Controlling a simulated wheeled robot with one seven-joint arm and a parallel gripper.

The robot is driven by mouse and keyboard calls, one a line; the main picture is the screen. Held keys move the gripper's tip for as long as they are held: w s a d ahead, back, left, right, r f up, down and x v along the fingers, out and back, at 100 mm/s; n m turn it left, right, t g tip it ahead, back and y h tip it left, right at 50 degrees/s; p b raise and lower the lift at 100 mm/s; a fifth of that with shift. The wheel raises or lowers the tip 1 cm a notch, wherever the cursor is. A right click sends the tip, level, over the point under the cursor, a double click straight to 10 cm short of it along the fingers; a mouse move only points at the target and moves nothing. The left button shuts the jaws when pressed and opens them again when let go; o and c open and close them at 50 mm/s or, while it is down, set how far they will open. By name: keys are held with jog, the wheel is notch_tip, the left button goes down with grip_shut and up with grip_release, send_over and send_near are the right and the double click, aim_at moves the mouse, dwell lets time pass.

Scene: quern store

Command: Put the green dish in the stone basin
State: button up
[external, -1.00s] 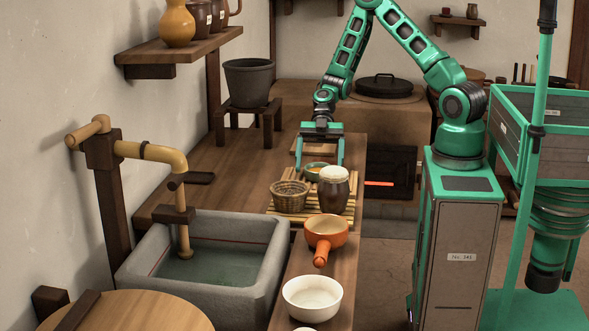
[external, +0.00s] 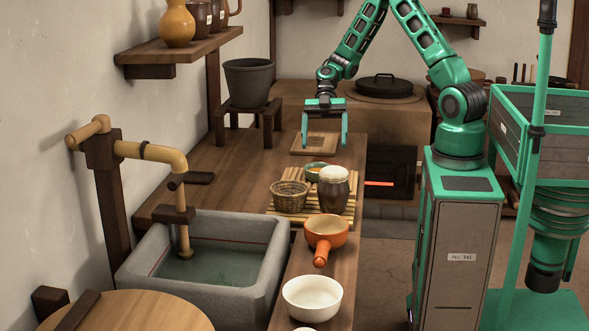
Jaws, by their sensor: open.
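The green dish (external: 315,172) is small, with an orange-brown inside. It sits on the slatted bamboo mat (external: 277,213), behind the wicker basket and the dark jar, which hides part of it. The grey stone basin (external: 277,248) stands at the lower left with shallow water in it, under a bamboo spout. My gripper (external: 324,143) is open and empty, pointing down, above and slightly behind the dish. Its fingers are apart from the dish.
A wicker basket (external: 290,196) and a dark jar with a pale lid (external: 333,190) stand close in front of the dish. An orange pan (external: 326,232) and white bowl (external: 312,298) stand along the counter beside the basin. The bamboo spout (external: 179,165) overhangs the basin.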

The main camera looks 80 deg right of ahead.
jog(key=s+d+r+m+h, duration=0.5)
jog(key=s+d+m, duration=0.2)
jog(key=s+m, duration=0.2)
jog(key=s+d+r+m+h, duration=0.5)
jog(key=s+d+m, duration=0.3)
jog(key=s, duration=0.1)
jog(key=shift+s+m+h, duration=0.2)
jog(key=shift+m+h, duration=0.2)
jog(key=shift+o, duration=0.3)
jog(key=s+d+r+m, duration=0.2)
jog(key=s+m, duration=0.4)
jog(key=s, duration=0.1)
jog(key=shift+s+d+r+t+h, duration=0.15)
jog(key=shift+s+r+t+h, duration=0.15)
jog(key=shift+t, duration=0.1)
jog(key=shift+w, duration=0.15)
